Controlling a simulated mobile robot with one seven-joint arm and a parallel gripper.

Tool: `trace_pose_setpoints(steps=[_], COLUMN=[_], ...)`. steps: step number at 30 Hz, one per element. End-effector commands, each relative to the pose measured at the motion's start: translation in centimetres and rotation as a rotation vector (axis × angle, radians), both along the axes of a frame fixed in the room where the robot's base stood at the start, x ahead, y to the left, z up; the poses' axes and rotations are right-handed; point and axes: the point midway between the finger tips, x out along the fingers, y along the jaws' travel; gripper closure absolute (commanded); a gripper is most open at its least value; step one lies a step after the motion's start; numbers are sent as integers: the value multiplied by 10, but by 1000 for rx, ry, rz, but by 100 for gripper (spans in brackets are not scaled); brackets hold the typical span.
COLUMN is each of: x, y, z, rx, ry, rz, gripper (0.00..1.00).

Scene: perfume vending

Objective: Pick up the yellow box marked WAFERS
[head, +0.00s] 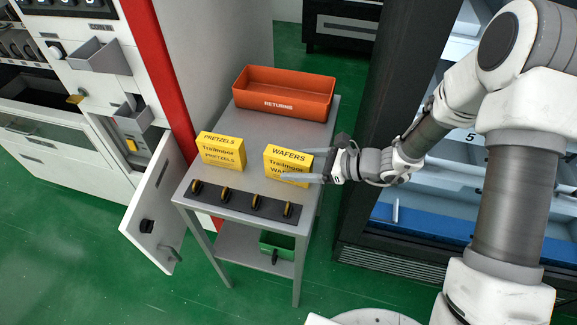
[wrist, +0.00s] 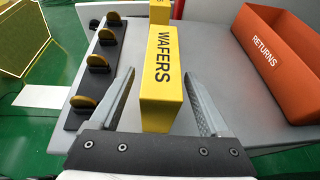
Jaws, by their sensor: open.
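The yellow box marked WAFERS (head: 287,163) stands upright on the grey table, right of a yellow box marked PRETZELS (head: 221,150). My gripper (head: 296,164) reaches in from the right at the WAFERS box. In the wrist view the WAFERS box (wrist: 161,80) stands between the two spread fingers of my gripper (wrist: 165,95), its near end between the fingertips. Gaps show on both sides, so the jaws are open and not closed on it. Part of the PRETZELS box (wrist: 159,12) shows behind it.
An orange RETURNS bin (head: 283,103) stands at the back of the table (head: 245,185). A dark strip with several coin-like discs (head: 242,201) lies along the front edge. A green bin (head: 277,246) is on the lower shelf. A white door (head: 152,210) hangs open at left.

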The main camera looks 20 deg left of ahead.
Motion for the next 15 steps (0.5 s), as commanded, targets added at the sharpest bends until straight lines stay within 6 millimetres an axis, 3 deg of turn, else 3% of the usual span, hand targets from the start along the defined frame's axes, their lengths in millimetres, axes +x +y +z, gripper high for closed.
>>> trace_pose_setpoints(steps=[5,13,15], x=[-1,-1,-1], y=[21,23,23], z=[-9,-9,-9], rx=[1,0,0], ry=[0,0,0], rz=[1,0,0], gripper=[20,20,33])
